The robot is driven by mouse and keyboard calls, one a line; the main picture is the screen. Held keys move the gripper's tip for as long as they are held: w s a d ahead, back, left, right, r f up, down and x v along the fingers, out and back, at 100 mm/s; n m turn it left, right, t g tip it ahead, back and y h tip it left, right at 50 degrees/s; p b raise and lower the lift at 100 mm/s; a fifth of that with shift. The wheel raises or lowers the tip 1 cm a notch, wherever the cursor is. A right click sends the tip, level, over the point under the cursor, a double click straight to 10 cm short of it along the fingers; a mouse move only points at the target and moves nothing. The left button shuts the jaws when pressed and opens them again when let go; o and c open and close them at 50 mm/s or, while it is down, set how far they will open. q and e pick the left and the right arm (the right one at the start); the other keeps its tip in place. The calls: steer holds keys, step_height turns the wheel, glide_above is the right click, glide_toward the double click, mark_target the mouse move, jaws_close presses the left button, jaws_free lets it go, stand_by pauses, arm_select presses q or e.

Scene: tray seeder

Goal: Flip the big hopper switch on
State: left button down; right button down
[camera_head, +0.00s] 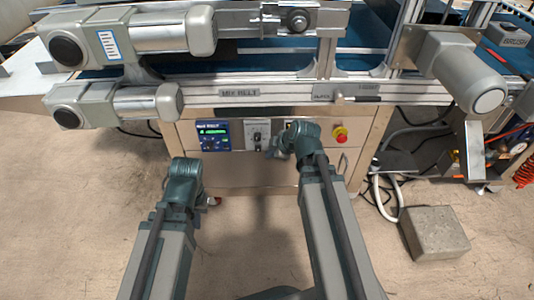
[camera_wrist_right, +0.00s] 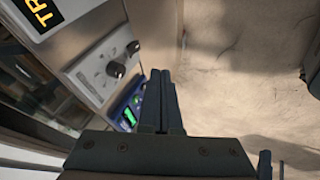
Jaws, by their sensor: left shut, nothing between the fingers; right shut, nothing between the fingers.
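A light switch plate (camera_head: 258,134) sits on the front of the machine cabinet.
A blue screen (camera_head: 213,135) is left of the plate and a red stop button (camera_head: 339,134) on yellow is to the right. Motor housings (camera_head: 115,104) overhang the cabinet. A concrete block (camera_head: 434,232) and hoses lie on the floor at right.

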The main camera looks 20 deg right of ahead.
mark_target(260, 151)
steer(key=w+a+f+b, duration=0.1)
steer(key=w+f+b, duration=0.6)
steer(key=w+f, duration=0.1)
steer(key=shift+w+b, duration=0.35)
steer(key=shift+w, duration=0.05)
steer(key=shift+f, duration=0.1)
steer(key=shift+w+f, duration=0.15)
steer(key=shift+w, duration=0.1)
steer(key=shift+d+r+p, duration=0.1)
steer(key=shift+r+p, duration=0.6)
steer(key=shift+r, duration=0.2)
